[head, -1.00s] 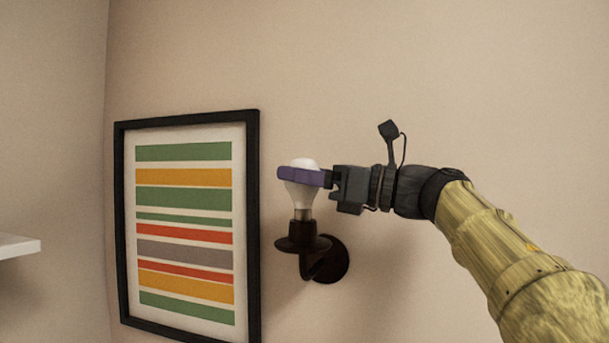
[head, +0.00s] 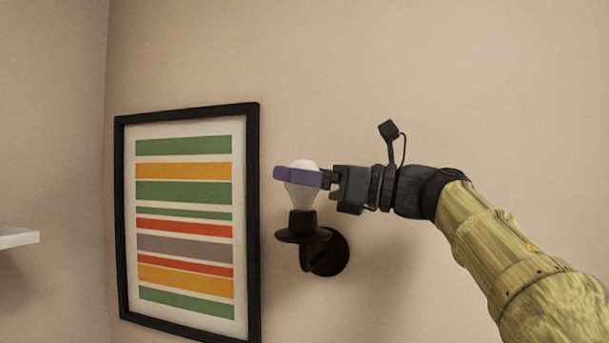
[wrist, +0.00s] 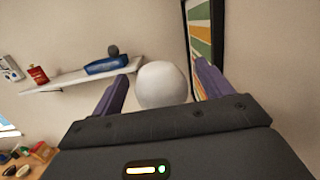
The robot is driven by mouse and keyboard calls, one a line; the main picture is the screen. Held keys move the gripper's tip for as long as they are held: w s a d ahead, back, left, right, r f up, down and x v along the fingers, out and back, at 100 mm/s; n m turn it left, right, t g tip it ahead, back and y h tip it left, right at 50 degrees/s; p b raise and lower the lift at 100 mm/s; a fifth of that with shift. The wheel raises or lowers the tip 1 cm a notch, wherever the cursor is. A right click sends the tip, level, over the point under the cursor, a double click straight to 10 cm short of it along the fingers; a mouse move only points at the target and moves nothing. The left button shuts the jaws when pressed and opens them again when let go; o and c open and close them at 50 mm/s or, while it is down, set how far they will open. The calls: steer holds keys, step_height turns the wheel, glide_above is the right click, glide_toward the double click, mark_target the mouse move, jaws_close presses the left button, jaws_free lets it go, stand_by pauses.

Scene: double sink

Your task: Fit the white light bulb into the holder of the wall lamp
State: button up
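The white light bulb (head: 302,196) stands upright in the dark holder (head: 302,222) of the wall lamp. Its metal base is hidden inside the holder cup. My gripper (head: 300,178) is at the bulb's upper part, coming from the right. Its near purple finger crosses in front of the glass; the far finger is hidden in the head view. In the wrist view the bulb's round top (wrist: 163,84) lies between the two purple fingers of my gripper (wrist: 164,84). Narrow gaps show on both sides, so the gripper looks slightly open around the bulb.
A framed striped picture (head: 185,151) hangs on the wall left of the lamp. A white shelf (wrist: 78,78) with a blue object (wrist: 107,65) and a red item (wrist: 38,74) is farther left. The wall above and right of the lamp is bare.

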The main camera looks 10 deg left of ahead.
stand_by(0.4)
steer(key=d+f+b, duration=0.1)
steer(key=d+b, duration=0.1)
steer(key=d, duration=0.6)
steer(key=s+d+f+b, duration=0.1)
steer(key=d+b, duration=0.2)
steer(key=d, duration=0.6)
steer(key=shift+s+f+b, duration=0.15)
steer(key=shift+f+b, duration=0.15)
steer(key=shift+b, duration=0.05)
steer(key=shift+d, duration=0.1)
stand_by(0.5)
